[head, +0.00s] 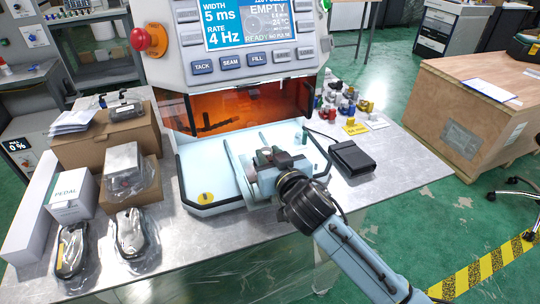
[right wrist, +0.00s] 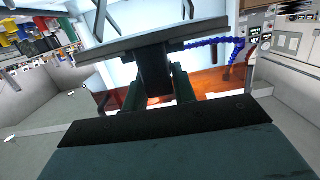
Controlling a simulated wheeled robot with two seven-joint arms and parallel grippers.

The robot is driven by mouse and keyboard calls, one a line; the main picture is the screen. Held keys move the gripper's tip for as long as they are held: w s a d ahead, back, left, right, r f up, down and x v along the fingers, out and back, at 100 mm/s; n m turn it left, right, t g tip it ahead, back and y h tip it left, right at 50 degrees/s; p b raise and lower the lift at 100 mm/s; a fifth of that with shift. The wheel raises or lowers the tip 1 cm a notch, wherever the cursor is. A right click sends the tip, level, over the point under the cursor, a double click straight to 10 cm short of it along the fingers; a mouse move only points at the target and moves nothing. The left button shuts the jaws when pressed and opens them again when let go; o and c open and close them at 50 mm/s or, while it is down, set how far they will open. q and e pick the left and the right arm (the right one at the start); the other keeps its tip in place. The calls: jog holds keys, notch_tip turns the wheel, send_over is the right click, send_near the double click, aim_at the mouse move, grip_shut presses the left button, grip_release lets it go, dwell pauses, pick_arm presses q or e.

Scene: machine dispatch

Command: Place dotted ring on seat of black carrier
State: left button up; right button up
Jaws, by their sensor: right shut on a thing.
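My right gripper (head: 270,161) reaches in from the lower right, over the pale tray (head: 222,168) at the front of the machine. In the right wrist view, the right gripper (right wrist: 156,78) is shut on a dark block with a flat grey plate (right wrist: 150,38) across its top. I cannot tell whether this held part is the black carrier. I cannot make out the dotted ring in either view. Several small coloured parts (head: 349,103) stand on the table behind and right of the tray. My left gripper is not in view.
The machine (head: 240,62) stands behind the tray, its orange window (head: 240,108) above an opening. A black box (head: 352,158) lies right of the tray. Cardboard boxes (head: 107,138) and wrapped items (head: 131,233) fill the left. The metal table (head: 400,165) is clear at right.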

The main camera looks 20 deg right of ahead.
jog(key=o, duration=0.6)
jog(key=shift+f, duration=0.2)
jog(key=o, duration=0.5)
jog(key=shift+c, duration=0.2)
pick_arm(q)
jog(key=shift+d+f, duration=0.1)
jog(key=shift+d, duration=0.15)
pick_arm(e)
jog(key=shift+r, duration=0.1)
jog(key=shift+r, duration=0.2)
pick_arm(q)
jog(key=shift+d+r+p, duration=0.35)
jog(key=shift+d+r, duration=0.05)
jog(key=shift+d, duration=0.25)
pick_arm(e)
jog(key=s+r, duration=0.1)
jog(key=s, duration=1)
jog(key=shift+s+d+r, duration=0.35)
jog(key=shift+s+d, duration=0.05)
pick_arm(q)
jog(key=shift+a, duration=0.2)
